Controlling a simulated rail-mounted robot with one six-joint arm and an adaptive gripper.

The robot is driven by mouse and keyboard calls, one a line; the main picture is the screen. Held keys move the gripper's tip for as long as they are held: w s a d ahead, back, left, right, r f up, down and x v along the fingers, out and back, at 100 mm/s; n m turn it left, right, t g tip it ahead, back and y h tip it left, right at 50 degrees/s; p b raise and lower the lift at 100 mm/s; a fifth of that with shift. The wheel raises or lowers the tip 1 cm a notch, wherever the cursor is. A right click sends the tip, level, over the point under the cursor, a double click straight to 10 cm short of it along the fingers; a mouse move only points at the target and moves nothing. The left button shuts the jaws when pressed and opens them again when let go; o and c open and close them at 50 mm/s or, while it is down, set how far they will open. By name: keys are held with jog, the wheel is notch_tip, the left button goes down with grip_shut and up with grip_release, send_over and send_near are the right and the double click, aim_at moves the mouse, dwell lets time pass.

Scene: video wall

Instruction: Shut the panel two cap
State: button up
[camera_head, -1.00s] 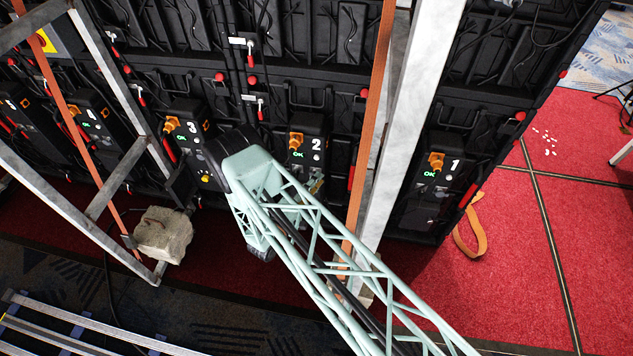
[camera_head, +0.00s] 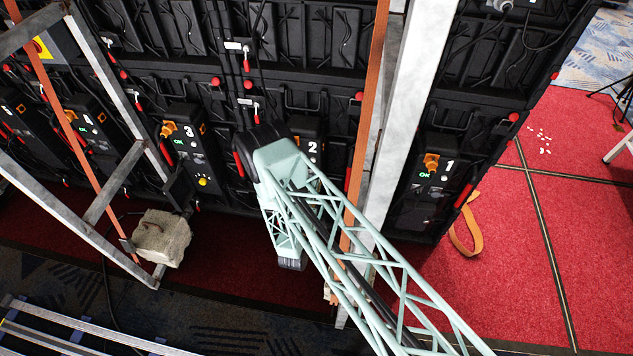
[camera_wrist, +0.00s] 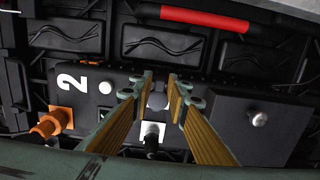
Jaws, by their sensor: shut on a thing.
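Panel two's black unit shows its white "2" in the head view (camera_head: 312,148), mostly covered by my arm. In the wrist view the unit (camera_wrist: 115,82) is turned sideways, with an orange plug (camera_wrist: 50,124) at the left. My gripper (camera_wrist: 160,97) has its two fingers close around a small grey round knob (camera_wrist: 158,98) on the unit. I cannot tell whether this knob belongs to the cap. A white square socket with a black centre (camera_wrist: 151,134) shows between the fingers. A dark square flap with a silver knob (camera_wrist: 257,119) lies to the right of the fingers.
Panel one (camera_head: 433,175) and panel three (camera_head: 187,145) flank panel two. A pale metal upright (camera_head: 405,120) and orange strap (camera_head: 368,120) stand close right of my arm. Red carpet (camera_head: 575,240) is open at right.

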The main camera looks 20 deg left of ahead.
jog(key=shift+w+a+r+n+y, duration=0.1)
jog(key=shift+n+y, duration=0.3)
jog(key=shift+y, duration=0.5)
jog(key=shift+c, duration=0.2)
jog(key=o, duration=0.7)
jog(key=shift+a, duration=0.1)
jog(key=shift+c, duration=0.2)
jog(key=s+d, duration=0.2)
jog(key=s, duration=1)
